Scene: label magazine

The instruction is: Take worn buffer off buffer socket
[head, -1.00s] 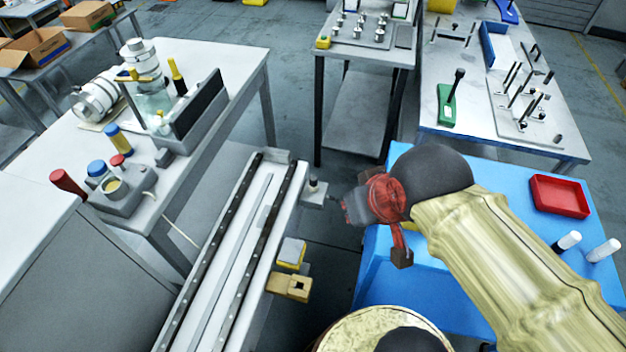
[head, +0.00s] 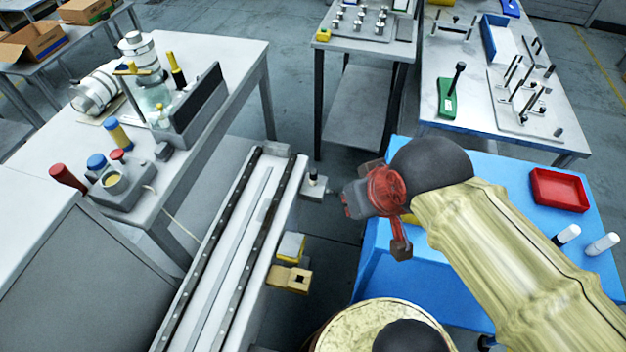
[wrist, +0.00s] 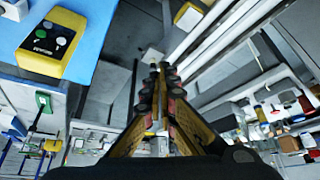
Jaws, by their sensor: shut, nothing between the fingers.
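A small upright stub with a dark top (head: 314,179), which looks like the worn buffer, stands on a grey bracket (head: 312,192) that looks like the buffer socket. The bracket sticks out from the right side of the rail bed. My gripper (head: 347,201) is to the right of the stub, apart from it in the head view. In the wrist view the fingers (wrist: 160,68) are shut with nothing between them. A light grey piece (wrist: 152,55) shows just beyond the fingertips; I cannot tell if it is the bracket.
The long rail bed (head: 225,260) runs beside the gripper. A yellow block with a hole (head: 289,279) and a yellow-white block (head: 291,247) sit lower on its side. The blue table (head: 480,230) with a red tray (head: 559,190) lies under my arm. A yellow control box (wrist: 52,45) is near.

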